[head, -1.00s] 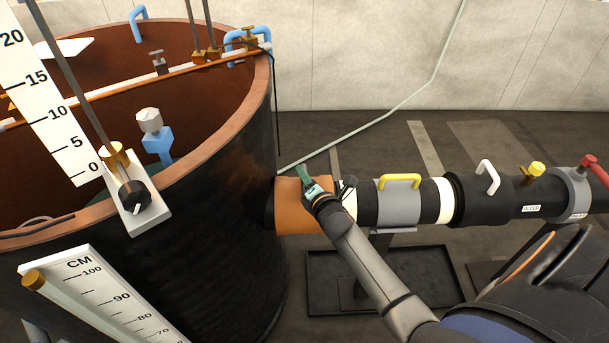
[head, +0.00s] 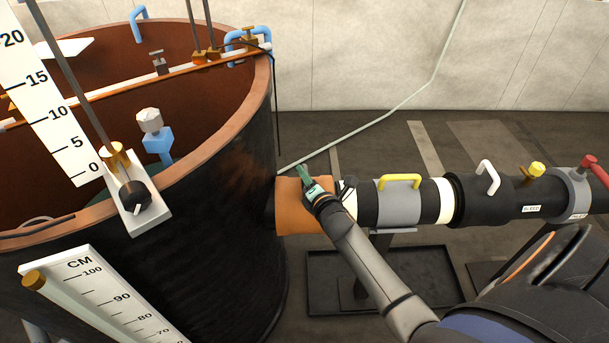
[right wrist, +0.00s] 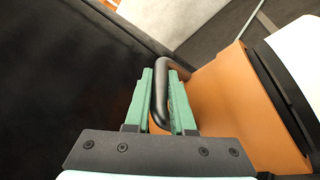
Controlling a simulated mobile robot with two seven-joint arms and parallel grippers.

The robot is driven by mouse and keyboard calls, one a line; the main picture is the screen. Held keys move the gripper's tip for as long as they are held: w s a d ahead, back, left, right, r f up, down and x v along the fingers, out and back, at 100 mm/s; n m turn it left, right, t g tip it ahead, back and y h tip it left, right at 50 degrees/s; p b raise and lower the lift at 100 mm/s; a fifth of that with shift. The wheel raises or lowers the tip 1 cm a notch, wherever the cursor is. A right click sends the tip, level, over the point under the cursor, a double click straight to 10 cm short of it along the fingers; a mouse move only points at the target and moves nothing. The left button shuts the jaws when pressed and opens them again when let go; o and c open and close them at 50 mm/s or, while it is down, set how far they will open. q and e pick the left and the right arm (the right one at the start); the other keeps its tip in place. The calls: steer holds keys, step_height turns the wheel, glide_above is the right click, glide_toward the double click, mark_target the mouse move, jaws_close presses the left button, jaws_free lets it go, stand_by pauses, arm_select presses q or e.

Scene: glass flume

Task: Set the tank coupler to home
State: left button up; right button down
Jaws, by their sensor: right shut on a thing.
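The tank coupler is an orange sleeve (head: 297,215) on the pipe, right against the dark tank's side in the head view. It also shows in the right wrist view (right wrist: 225,110), with a black bent handle (right wrist: 178,100) on it. My right gripper (head: 302,174) is at the top of the orange sleeve. In the right wrist view its green fingers (right wrist: 166,95) stand on either side of the handle's bar and are shut on it. The handle is hidden by the gripper in the head view. My left gripper is not in view.
The big round tank (head: 240,130) fills the left. Right of the coupler, the pipe carries a yellow handle (head: 400,180), a white handle (head: 488,177), a yellow valve (head: 537,170) and a red lever (head: 588,162). A dark floor tray (head: 435,285) lies below the pipe.

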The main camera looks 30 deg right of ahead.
steer(key=s+d, duration=0.1)
steer(key=d, duration=0.1)
steer(key=s+d+p, duration=0.1)
steer(key=s+d, duration=0.1)
steer(key=d, duration=0.1)
steer(key=s+d, duration=0.1)
steer(key=d, duration=0.2)
steer(key=shift+s+f+p, duration=0.1)
steer(key=shift+s+p, duration=0.3)
steer(key=c, duration=1)
jaws_free()
steer(key=shift+s, duration=0.1)
steer(key=shift+c, duration=0.2)
steer(key=shift+a, duration=0.1)
steer(key=shift+s, duration=0.15)
steer(key=v, duration=1.2)
